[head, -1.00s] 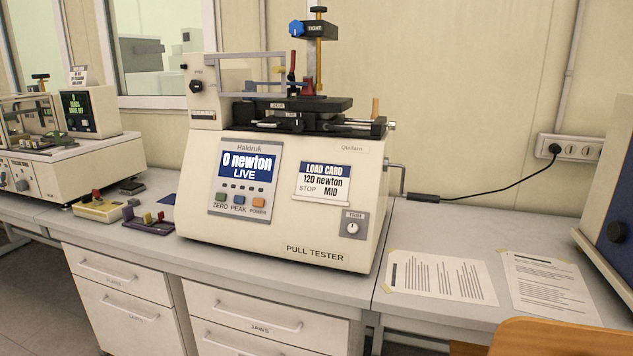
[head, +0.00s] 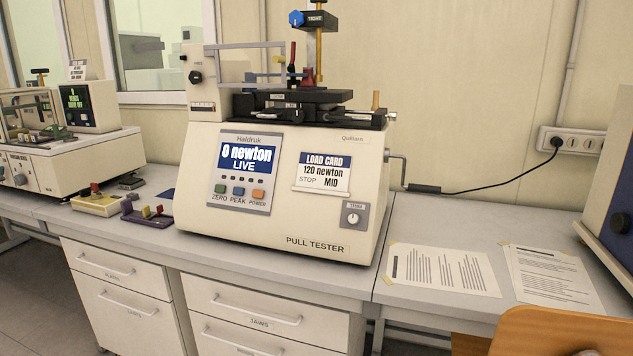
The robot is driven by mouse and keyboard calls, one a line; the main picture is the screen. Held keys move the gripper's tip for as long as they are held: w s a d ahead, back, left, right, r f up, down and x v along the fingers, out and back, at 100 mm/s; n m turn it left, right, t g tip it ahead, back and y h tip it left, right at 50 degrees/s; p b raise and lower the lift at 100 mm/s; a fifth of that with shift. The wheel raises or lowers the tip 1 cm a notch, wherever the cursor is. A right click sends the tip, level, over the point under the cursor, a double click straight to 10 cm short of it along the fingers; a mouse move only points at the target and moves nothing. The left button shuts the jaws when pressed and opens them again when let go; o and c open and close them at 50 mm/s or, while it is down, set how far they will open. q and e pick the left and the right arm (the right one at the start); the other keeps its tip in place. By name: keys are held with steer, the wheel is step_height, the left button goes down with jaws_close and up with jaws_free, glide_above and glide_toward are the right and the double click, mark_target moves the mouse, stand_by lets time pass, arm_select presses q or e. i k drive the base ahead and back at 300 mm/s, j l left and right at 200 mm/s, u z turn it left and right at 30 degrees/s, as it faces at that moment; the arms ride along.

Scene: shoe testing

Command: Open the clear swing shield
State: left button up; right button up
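The pull tester (head: 275,225) stands on the grey bench in the middle of the head view. Its display reads 0 newton, LIVE. The clear swing shield (head: 236,66) is a see-through panel in a pale grey frame, on top of the tester beside the left post. It stands upright across the left part of the black clamp bed (head: 300,103). I cannot tell how far it is swung. A red-handled lever (head: 293,62) rises just right of it. Neither of my grippers shows in the view.
A yellow block tray (head: 97,204) and a purple tray (head: 148,217) lie left of the tester. A crank handle (head: 424,188) sticks out on its right. Taped papers (head: 445,270) lie on the right bench. A wooden chair back (head: 560,330) stands at front right. Another machine is at left.

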mark_target(211, 50)
steer(key=i+j, duration=0.9)
steer(key=j, duration=0.15)
